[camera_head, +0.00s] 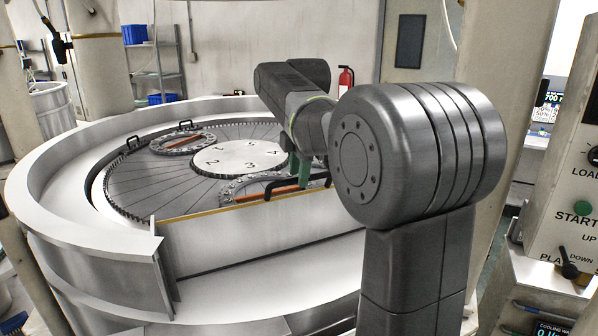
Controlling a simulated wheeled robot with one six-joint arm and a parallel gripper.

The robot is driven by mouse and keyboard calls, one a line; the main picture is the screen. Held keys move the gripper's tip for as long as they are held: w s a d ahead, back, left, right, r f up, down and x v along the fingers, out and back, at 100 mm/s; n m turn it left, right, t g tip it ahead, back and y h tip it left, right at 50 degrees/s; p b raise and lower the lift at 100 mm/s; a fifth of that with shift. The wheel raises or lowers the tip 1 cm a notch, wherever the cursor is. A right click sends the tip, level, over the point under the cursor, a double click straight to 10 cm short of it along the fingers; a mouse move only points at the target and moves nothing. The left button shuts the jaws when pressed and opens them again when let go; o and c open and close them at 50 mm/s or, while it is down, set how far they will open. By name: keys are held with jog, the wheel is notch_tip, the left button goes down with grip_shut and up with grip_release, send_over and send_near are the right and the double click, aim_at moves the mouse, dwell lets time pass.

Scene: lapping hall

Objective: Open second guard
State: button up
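The round lapping machine stands in front of me with a raised pale guard wall (85,225) around its plate. A flat guard panel (255,230) with a yellow top edge crosses its front, behind my arm. I cannot tell which part is the second guard. A black bar handle (318,183) shows near the panel's top edge. My gripper (300,172), with green parts, points down beside this handle. My arm hides part of the gripper and the panel's right side. I cannot tell whether the fingers touch the handle or whether they are open.
The slotted plate carries a numbered white disc (238,157) and toothed rings. A control panel (570,205) is close on the right. Pale columns (100,75) flank the machine. A fire extinguisher (345,78) hangs behind.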

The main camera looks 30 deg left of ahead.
jog(key=shift+w+a+f, duration=0.1)
jog(key=shift+f, duration=0.2)
grip_shut()
